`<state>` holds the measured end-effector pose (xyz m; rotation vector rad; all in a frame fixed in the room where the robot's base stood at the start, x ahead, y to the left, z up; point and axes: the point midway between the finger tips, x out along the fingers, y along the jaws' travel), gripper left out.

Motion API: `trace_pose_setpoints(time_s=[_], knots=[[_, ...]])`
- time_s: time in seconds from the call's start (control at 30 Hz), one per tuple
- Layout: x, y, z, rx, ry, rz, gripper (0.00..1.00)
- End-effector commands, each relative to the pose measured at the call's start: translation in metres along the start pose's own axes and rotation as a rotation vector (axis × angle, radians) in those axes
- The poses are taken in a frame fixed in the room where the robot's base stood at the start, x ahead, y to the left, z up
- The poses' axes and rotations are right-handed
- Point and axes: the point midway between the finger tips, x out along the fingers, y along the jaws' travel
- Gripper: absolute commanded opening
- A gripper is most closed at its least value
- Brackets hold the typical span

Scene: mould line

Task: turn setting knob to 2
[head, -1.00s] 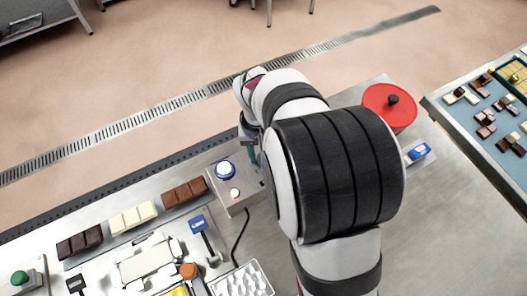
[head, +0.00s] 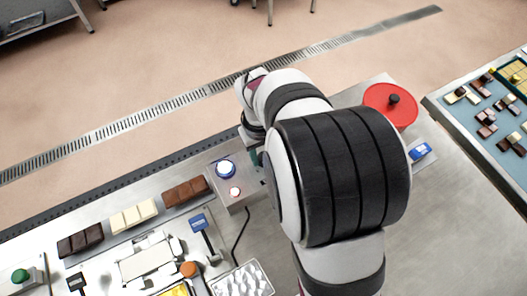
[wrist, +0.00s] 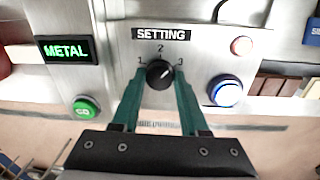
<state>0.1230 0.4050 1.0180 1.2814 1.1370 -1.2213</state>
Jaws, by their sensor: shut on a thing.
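The black setting knob (wrist: 160,74) is on a metal panel in the wrist view, under the SETTING label (wrist: 161,35). The numbers 1, 2 and 3 run around it from left to right, with 2 at the top. Its pale mark appears to point up and right, towards 3; its exact angle is hard to read. My gripper (wrist: 161,82) is shut on the knob, one teal finger on each side. In the head view my arm hides the knob, and only a bit of teal finger shows beside the control box (head: 232,196).
Chocolate bars (head: 133,216) lie left of the box. A red lidded pot (head: 390,106) stands to the right.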

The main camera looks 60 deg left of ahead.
Motion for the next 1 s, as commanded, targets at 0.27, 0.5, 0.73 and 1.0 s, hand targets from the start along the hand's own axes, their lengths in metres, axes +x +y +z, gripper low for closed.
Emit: trace_pose_setpoints(time_s=[0.27,0.5,0.73,1.0], knots=[[-0.0006,0.0005,0.0002,-0.253,0.014,0.0,0.0],[-0.0005,0.0006,0.0007,-0.442,0.023,0.0,0.0],[-0.0003,0.001,0.0008,-0.569,0.03,0.001,0.0],[-0.0003,0.0011,0.0009,-0.643,0.033,0.0,0.0]])
